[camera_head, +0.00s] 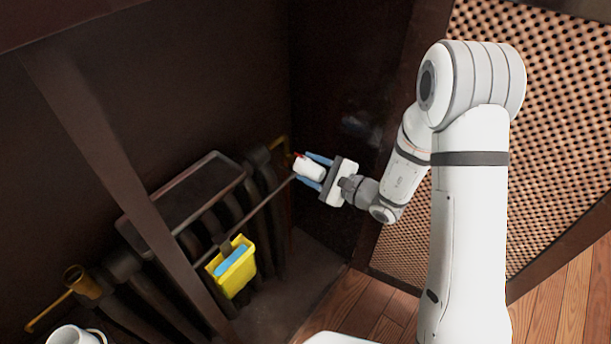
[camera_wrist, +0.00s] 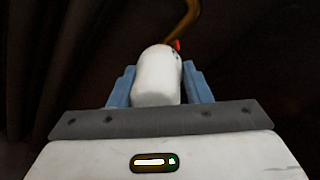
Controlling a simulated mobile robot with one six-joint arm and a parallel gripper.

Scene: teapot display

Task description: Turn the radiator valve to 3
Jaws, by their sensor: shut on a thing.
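The radiator valve (camera_head: 307,168) is a white cylindrical knob with a small red mark, at the right end of the dark radiator (camera_head: 185,215). In the wrist view the knob (camera_wrist: 158,78) stands between two blue fingers, with the red mark at its upper right. My gripper (camera_head: 311,170) is shut on the knob, one finger on each side. I cannot read any numbers on the knob, so its setting cannot be told.
A brass pipe (camera_head: 281,148) rises behind the valve. A yellow container (camera_head: 232,270) with a blue item (camera_head: 232,260) hangs on a rail along the radiator. A dark post crosses in front. A white mug (camera_head: 72,335) is at the lower left. A perforated panel (camera_head: 540,130) stands at the right.

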